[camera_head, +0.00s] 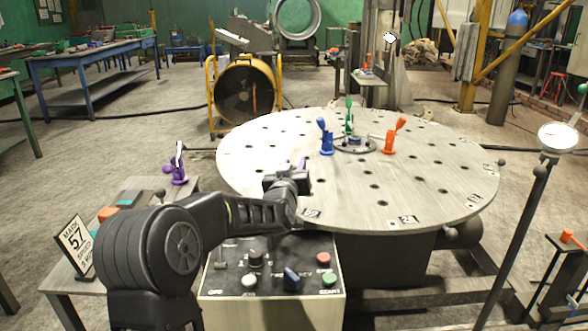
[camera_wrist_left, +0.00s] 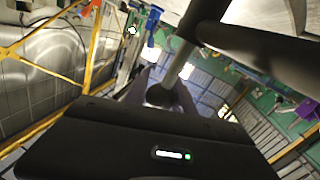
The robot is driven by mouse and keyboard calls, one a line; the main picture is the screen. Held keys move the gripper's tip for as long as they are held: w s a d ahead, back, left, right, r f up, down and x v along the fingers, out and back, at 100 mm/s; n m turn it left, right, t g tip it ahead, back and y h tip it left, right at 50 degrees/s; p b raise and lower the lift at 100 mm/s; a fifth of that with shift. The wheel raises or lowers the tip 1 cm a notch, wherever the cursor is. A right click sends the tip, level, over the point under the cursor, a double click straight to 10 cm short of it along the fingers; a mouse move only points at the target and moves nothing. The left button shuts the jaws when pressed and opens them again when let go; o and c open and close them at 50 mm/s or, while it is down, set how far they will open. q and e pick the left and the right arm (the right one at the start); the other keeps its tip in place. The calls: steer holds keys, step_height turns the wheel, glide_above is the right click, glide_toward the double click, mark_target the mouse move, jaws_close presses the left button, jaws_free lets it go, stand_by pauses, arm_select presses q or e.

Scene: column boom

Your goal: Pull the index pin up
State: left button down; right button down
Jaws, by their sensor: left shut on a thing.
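My left gripper (camera_head: 298,170) is low at the near left edge of the round indexing table (camera_head: 420,172). In the left wrist view its fingers (camera_wrist_left: 163,88) are shut on a dark round knob (camera_wrist_left: 160,97) at the end of a pale metal rod (camera_wrist_left: 185,58), which appears to be the index pin. The rod runs from the knob toward a dark cylindrical part (camera_wrist_left: 255,48). In the head view the pin is hidden behind my gripper and wrist. How far it is raised cannot be told. My right gripper is not in view.
A control box (camera_head: 215,290) with knobs and buttons stands just below my left arm. Blue (camera_head: 326,140), green (camera_head: 348,116) and orange (camera_head: 391,139) clamps stand on the table. A dial gauge (camera_head: 558,137) on a post is at the right.

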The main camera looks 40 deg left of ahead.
arm_select(q)
steer(key=shift+r, duration=0.4)
steer(key=c, duration=1.4)
jaws_free()
steer(key=shift+c, duration=0.2)
steer(key=o, duration=0.4)
steer(key=shift+f, duration=0.1)
steer(key=v, duration=0.7)
steer(key=shift+s+d, duration=0.15)
steer(key=shift+s, duration=0.2)
